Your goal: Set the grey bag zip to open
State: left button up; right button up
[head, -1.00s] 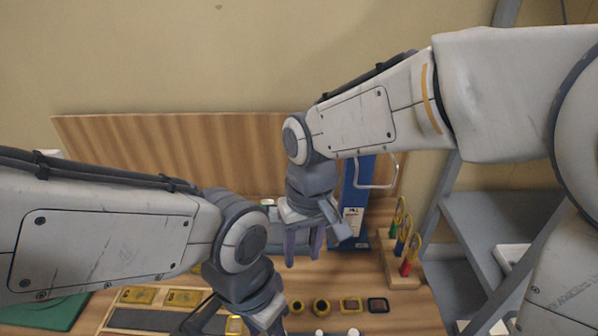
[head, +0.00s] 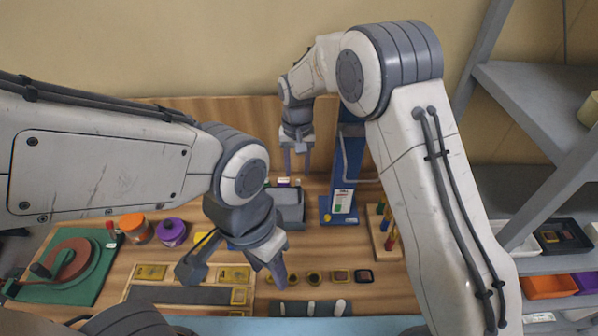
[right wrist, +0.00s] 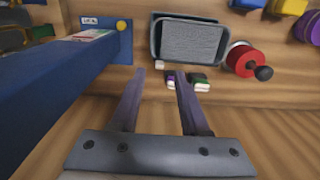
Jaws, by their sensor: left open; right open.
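A grey box-like thing (head: 290,212) that may be the grey bag sits on the wooden table towards the back; it also shows in the right wrist view (right wrist: 190,42) with a raised rim. I cannot make out a zip on it. My right gripper (head: 297,165) is open and empty near the back board, above and behind the grey thing. In the right wrist view its fingertips (right wrist: 160,78) point down near small capped bottles (right wrist: 185,80) beside the grey thing. My left gripper (head: 274,272) is open over the front middle of the table, with nothing seen in it.
A blue stand (head: 347,185) rises right of the grey thing, close to my right gripper. A wooden peg rack (head: 384,240) stands farther right. Grey shelves (head: 530,95) border the right.

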aim_at(298, 184)
jog(key=shift+f+p, duration=0.35)
jog(key=shift+f, duration=1.45)
grip_shut()
